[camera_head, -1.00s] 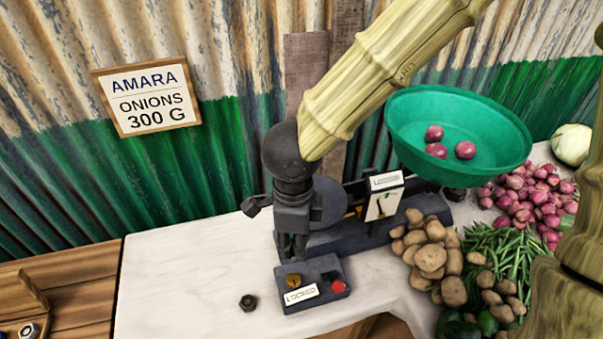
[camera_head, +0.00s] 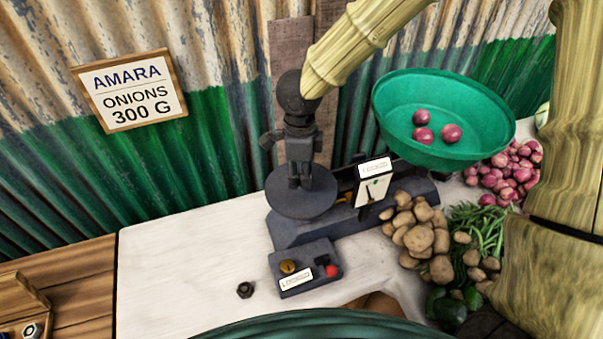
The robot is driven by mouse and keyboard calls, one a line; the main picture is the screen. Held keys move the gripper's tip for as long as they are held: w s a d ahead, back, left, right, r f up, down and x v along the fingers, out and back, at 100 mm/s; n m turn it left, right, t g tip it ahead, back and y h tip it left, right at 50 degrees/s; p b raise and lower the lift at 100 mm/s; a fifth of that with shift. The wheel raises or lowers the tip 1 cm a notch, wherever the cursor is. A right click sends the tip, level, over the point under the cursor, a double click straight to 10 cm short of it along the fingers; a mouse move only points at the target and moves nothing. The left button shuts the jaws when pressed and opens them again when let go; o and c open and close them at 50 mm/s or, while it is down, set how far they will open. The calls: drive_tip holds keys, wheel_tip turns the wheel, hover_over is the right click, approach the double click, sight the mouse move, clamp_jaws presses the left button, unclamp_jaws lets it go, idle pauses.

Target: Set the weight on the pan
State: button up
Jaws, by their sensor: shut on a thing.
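My gripper (camera_head: 299,184) points straight down over the dark round pan (camera_head: 318,206) on the left side of the balance. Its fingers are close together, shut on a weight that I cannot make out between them. The fingertips are at or just above the pan; I cannot tell whether the weight touches it. On the balance's right side, a green bowl (camera_head: 395,118) holds three red onions (camera_head: 422,135). A white dial plate (camera_head: 374,189) stands between pan and bowl.
A dark box (camera_head: 318,251) with a label, brass knob and red button stands in front of the balance. Potatoes (camera_head: 419,238) and beans lie right. A wooden tray (camera_head: 22,300) is lower left.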

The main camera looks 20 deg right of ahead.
drive_tip(key=shift+w+d+f, duration=0.2)
drive_tip(key=shift+w+d, duration=0.25)
drive_tip(key=shift+w, duration=0.3)
drive_tip(key=shift+f+p, duration=0.5)
drive_tip(key=shift+f, duration=1.15)
drive_tip(key=shift+f, duration=0.15)
drive_tip(key=o, duration=1.1)
drive_tip(key=shift+c, duration=0.2)
wheel_tip(320, 180, up, 12)
drive_tip(key=b, duration=0.1)
drive_tip(key=shift+r, duration=0.2)
